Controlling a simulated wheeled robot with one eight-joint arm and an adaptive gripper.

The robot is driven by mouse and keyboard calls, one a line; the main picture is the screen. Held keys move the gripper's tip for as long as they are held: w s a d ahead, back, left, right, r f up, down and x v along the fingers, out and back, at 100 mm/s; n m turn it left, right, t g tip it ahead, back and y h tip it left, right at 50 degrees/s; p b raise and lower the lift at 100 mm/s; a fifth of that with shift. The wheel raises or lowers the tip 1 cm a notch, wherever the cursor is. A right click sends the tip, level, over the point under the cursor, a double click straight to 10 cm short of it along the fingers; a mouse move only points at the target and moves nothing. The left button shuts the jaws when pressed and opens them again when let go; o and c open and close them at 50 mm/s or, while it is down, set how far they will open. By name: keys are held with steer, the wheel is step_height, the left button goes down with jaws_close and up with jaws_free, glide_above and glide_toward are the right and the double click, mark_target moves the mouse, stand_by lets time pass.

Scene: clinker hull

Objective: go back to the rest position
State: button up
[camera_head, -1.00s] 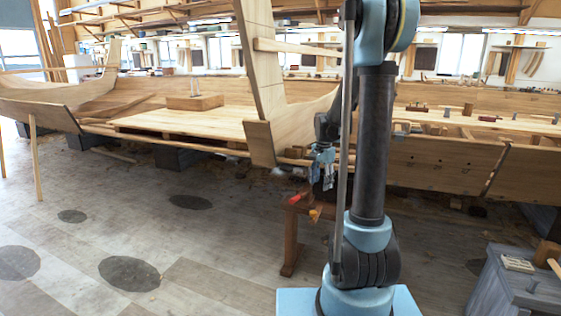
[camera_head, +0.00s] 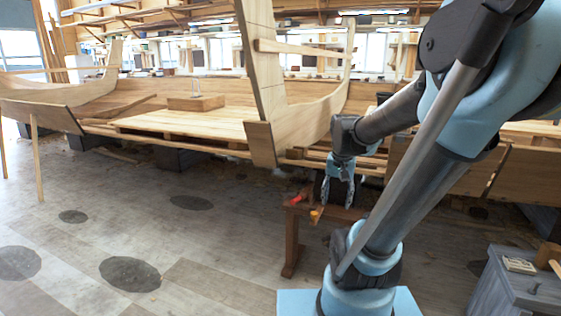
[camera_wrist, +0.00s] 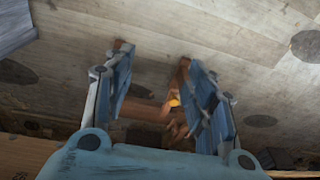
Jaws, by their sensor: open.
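My gripper (camera_head: 338,192) hangs fingers-down above a small wooden stand (camera_head: 292,240) in the head view. In the wrist view my gripper (camera_wrist: 160,95) shows two blue fingers spread apart with nothing between their tips. Beyond them the brown stand (camera_wrist: 146,110) is seen from above. A red-tipped item (camera_head: 297,199) and a yellow-orange item (camera_head: 316,214) lie on the stand. The yellow-orange item also shows in the wrist view (camera_wrist: 174,102). My arm hides the right part of the stand.
A wooden boat hull with a tall stem post (camera_head: 262,90) stands behind the stand. A low wooden platform (camera_head: 185,122) lies to its left. A grey chest (camera_head: 515,285) with a wooden block and mallet stands at the front right. The floor at the left is clear.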

steer(key=s+f+n, duration=0.4)
steer(key=s+f, duration=0.1)
steer(key=s, duration=0.6)
steer(key=shift+d+f+t, duration=0.2)
steer(key=shift+f+t, duration=0.05)
steer(key=shift+t, duration=0.05)
steer(key=shift+w+f, duration=0.2)
steer(key=shift+w, duration=0.15)
stand_by(0.6)
